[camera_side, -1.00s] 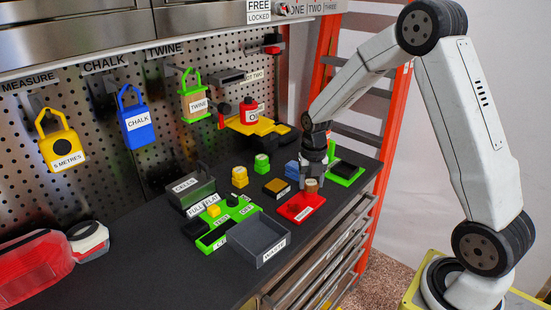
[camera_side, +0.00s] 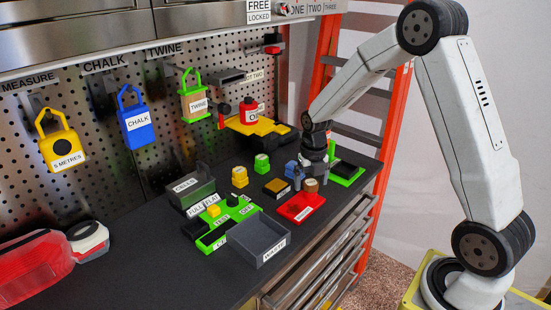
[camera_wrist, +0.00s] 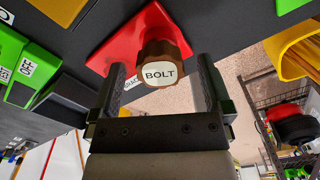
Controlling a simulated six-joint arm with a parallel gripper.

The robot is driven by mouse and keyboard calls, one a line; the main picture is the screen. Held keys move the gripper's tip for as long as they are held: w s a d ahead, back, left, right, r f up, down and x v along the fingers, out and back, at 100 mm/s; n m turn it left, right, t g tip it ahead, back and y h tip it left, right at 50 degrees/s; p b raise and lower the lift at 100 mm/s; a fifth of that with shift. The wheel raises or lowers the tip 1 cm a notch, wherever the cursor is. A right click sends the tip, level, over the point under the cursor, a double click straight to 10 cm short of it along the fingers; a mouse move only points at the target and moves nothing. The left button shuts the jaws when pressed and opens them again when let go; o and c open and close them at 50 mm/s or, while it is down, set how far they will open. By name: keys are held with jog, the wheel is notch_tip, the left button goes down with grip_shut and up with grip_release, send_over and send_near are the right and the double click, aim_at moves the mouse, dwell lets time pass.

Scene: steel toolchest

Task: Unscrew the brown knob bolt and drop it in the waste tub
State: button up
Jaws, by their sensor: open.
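The brown knob bolt (camera_wrist: 162,62), with a white cap reading BOLT, stands on a red plate (camera_wrist: 112,40) in the wrist view. In the side view the bolt (camera_side: 311,186) stands upright on the red plate (camera_side: 297,210). My gripper (camera_wrist: 163,82) is open, with one finger on each side of the knob and a gap showing by both. In the side view my gripper (camera_side: 311,180) is pointed down over the bolt. The grey open waste tub (camera_side: 258,243) stands at the front edge of the bench, left of the red plate, and looks empty.
A green test board (camera_side: 222,225) lies left of the tub, with a grey cell box (camera_side: 191,187) behind it. Yellow (camera_side: 240,177) and green (camera_side: 262,164) blocks stand behind the red plate. Blue blocks (camera_side: 291,170) and a green tray (camera_side: 345,173) are close to my gripper.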

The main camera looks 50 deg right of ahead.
jog(key=shift+r, duration=4.45)
jog(key=shift+c, duration=0.4)
jog(key=shift+m, duration=0.3)
